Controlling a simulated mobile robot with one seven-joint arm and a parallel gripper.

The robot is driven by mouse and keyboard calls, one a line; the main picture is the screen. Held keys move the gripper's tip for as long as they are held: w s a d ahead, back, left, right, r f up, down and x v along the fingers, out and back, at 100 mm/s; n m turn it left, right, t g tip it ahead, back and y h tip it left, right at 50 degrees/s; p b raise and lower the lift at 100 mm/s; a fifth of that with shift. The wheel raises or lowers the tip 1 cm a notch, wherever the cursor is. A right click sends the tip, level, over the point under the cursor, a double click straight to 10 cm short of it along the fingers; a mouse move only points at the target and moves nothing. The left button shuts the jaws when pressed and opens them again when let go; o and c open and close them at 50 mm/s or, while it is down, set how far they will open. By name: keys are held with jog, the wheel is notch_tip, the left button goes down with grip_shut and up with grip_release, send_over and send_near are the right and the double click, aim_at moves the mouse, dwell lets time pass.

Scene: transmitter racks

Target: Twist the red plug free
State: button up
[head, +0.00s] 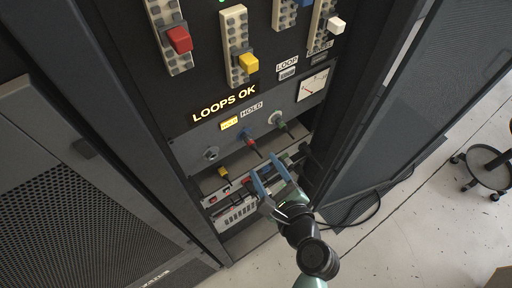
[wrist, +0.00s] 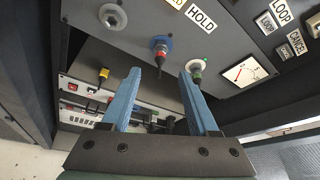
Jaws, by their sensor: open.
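The red plug (head: 251,143) sits in a blue-ringed socket on the grey panel, its dark end pointing out and down. In the wrist view the red plug (wrist: 160,59) shows just above the gap between my fingertips. My gripper (head: 264,166) is open, with two blue fingers, below the plug and apart from it. In the wrist view my gripper (wrist: 160,73) has nothing visible held between its fingers. How far the fingertips are from the plug in depth is hard to tell.
A green plug (wrist: 197,67) sits just right of the red one, close to my right finger. An empty-looking round socket (head: 211,153) is on the left. A yellow plug (head: 224,174) and switch units lie below. An open rack door (head: 400,110) stands right.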

aim_at(250, 147)
jog(key=x, duration=0.9)
jog(key=shift+w+a+p, duration=0.1)
jog(key=shift+w+p, duration=0.05)
jog(key=shift+p, duration=0.2)
grip_shut()
jog(key=shift+f+n+t+h+b, duration=0.15)
jog(key=shift+n+t+h+b, duration=0.25)
jog(key=shift+n+b, duration=0.75)
jog(key=shift+a+n+t+b, duration=0.15)
jog(key=shift+n+t+b, duration=0.45)
jog(key=shift+b, duration=0.95)
jog(key=shift+a+f+n+t+h+b, duration=0.1)
jog(key=shift+n+t+h+b, duration=0.15)
jog(key=shift+n+b, duration=0.75)
jog(key=shift+f+n+t+h+b, duration=0.15)
jog(key=shift+t+h+b, duration=0.1)
jog(key=shift+b, duration=1.4)
jog(key=shift+n+t+b, duration=0.8)
jog(key=shift+n+b, duration=0.6)
jog(key=shift+b, duration=1.7)
